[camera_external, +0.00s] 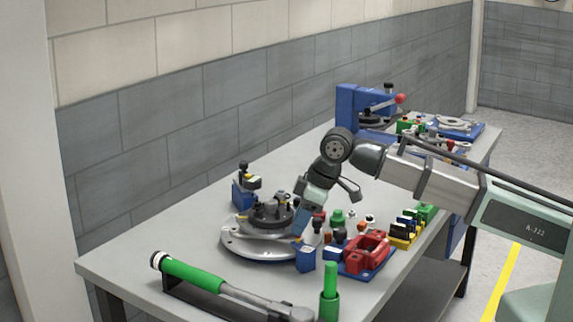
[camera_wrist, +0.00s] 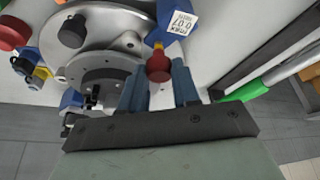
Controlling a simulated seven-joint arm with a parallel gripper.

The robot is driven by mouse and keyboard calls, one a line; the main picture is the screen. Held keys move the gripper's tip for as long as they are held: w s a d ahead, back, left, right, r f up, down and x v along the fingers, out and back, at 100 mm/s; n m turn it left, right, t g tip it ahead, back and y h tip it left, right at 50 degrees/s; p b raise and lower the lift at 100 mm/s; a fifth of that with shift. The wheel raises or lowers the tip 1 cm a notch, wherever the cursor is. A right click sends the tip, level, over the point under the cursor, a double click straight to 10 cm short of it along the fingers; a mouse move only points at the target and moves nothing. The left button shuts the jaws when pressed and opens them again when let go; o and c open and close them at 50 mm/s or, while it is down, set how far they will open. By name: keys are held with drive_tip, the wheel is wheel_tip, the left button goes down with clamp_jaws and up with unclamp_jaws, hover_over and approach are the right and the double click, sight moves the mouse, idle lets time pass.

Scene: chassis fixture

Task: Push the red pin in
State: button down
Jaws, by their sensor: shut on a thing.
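The red pin (camera_wrist: 158,67) has a round, dark red head. In the wrist view it sits between the tips of my gripper's two blue fingers (camera_wrist: 158,82), which are shut on it. Just beyond the pin are a small yellow part (camera_wrist: 158,45) and a blue block with a white printed label (camera_wrist: 180,22). In the external view my gripper (camera_external: 299,237) points down at the right edge of the round metal fixture, just above the blue block (camera_external: 305,260). The pin's head cannot be made out there, and its shaft is hidden in both views.
The round metal fixture (camera_external: 236,240) stands left of my gripper. A red part on a blue base (camera_external: 366,252) is close on the right. A green-handled tool (camera_external: 193,275) and a green cylinder (camera_external: 329,295) are in front. Several small parts crowd the table behind.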

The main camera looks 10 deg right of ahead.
drive_tip(key=shift+d+f, duration=0.1)
drive_tip(key=shift+f, duration=0.9)
drive_tip(key=c, duration=0.8)
unclamp_jaws()
drive_tip(key=v, duration=1.3)
drive_tip(key=shift+r, duration=0.35)
